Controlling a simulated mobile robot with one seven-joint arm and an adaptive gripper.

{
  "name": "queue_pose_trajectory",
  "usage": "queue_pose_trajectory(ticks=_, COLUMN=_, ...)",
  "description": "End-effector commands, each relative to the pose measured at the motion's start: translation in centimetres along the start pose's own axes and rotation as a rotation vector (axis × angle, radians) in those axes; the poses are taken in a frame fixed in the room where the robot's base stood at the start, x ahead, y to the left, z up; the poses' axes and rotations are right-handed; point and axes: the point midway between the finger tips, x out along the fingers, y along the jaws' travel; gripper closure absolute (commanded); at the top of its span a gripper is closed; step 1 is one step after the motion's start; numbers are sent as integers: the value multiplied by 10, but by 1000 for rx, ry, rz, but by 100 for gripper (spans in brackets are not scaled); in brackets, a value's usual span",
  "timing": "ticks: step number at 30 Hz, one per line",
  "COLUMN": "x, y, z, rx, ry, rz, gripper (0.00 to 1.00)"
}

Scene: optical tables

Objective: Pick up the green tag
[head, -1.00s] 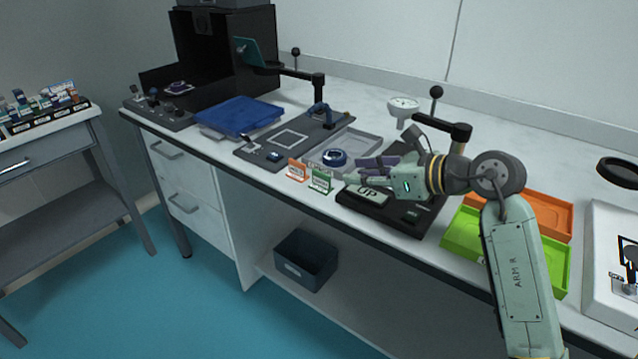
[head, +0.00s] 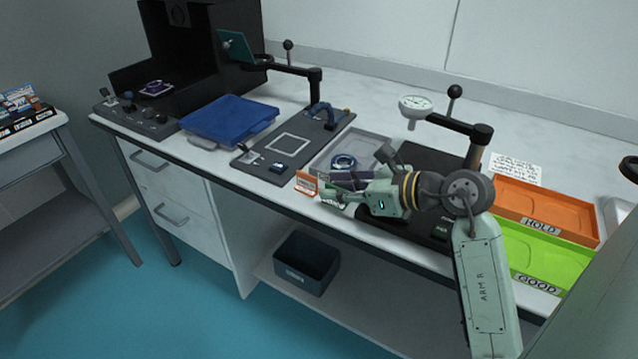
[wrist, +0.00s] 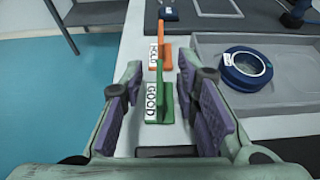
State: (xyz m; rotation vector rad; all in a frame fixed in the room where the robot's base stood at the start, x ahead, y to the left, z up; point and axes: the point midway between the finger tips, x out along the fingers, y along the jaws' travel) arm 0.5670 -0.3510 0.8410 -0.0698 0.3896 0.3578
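The green tag (wrist: 166,104), marked GOOD, stands upright on the bench in the wrist view. My gripper (wrist: 161,92) is open, with a purple-padded finger on each side of the tag and a visible gap on both sides. In the head view my gripper (head: 343,190) is low at the bench's front edge and hides most of the green tag. The orange tag (wrist: 161,53), marked HOLD, stands just beyond the green one; it also shows in the head view (head: 306,184), left of my fingertips.
A grey tray (wrist: 207,80) with a blue ring-shaped roll (wrist: 245,68) lies right of the tags. A dark panel (head: 290,145) lies behind them. The orange HOLD tray (head: 545,208) and green GOOD tray (head: 545,256) are at the right.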

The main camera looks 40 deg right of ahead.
Motion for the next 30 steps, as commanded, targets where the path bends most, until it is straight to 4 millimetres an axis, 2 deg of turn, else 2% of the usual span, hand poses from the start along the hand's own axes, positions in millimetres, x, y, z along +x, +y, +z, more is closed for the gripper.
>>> queue_pose_trajectory(ticks=11, x=-2, y=2, z=-4, rx=0, ry=0, rz=-3, gripper=72)
queue_pose_trajectory(ticks=24, x=-2, y=2, z=-4, rx=0, ry=0, rz=-2, gripper=100)
queue_pose_trajectory(ticks=30, x=-2, y=2, z=-4, rx=0, ry=0, rz=-3, gripper=100)
